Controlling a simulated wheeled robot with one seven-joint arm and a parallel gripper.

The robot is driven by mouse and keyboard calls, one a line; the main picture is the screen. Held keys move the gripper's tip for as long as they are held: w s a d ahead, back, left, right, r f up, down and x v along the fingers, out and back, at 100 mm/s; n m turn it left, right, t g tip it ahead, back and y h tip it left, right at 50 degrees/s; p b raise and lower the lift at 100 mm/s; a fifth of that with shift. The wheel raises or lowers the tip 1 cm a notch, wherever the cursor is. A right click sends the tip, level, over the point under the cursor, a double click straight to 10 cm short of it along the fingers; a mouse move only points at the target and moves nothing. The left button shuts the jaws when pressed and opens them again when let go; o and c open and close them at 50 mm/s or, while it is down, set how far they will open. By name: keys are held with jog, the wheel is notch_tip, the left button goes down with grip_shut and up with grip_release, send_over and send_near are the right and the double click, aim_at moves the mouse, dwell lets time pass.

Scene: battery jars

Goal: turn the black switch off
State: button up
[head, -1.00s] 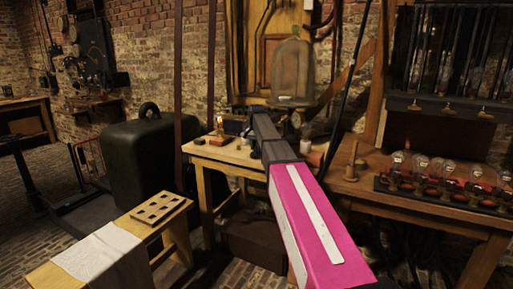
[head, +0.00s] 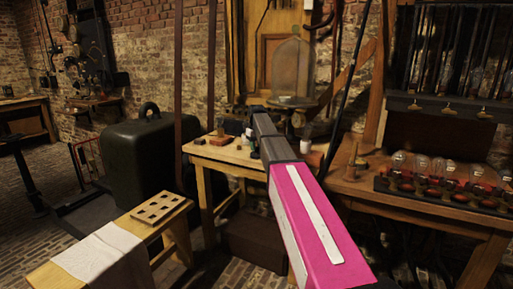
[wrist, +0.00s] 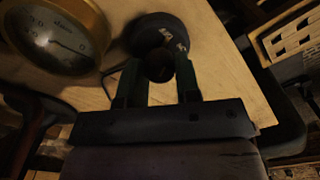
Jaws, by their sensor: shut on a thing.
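The black switch (wrist: 148,30) is a round dark body with white lettering on its face, standing on a pale wooden table top in the wrist view. My gripper (wrist: 159,76) reaches it with two dark green fingers, one on each side of its knob (wrist: 159,68). The fingers are shut on the knob. The lettering is partly cut off and I cannot read the switch's setting. In the head view my pink and grey arm reaches over the small table (head: 238,157) and hides the switch.
A brass-rimmed gauge (wrist: 55,35) stands close left of my gripper. A wooden holed rack (head: 160,208) and white cloth (head: 98,254) lie on the bench at front left. A glass dome (head: 292,72) stands behind my arm. Several glass bulbs (head: 422,166) line the right table.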

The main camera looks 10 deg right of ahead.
jog(key=shift+n, duration=2.2)
jog(key=o, duration=0.9)
jog(key=shift+r, duration=0.1)
notch_tip(320, 180, up, 11)
jog(key=shift+f, duration=0.15)
jog(key=shift+s, duration=0.1)
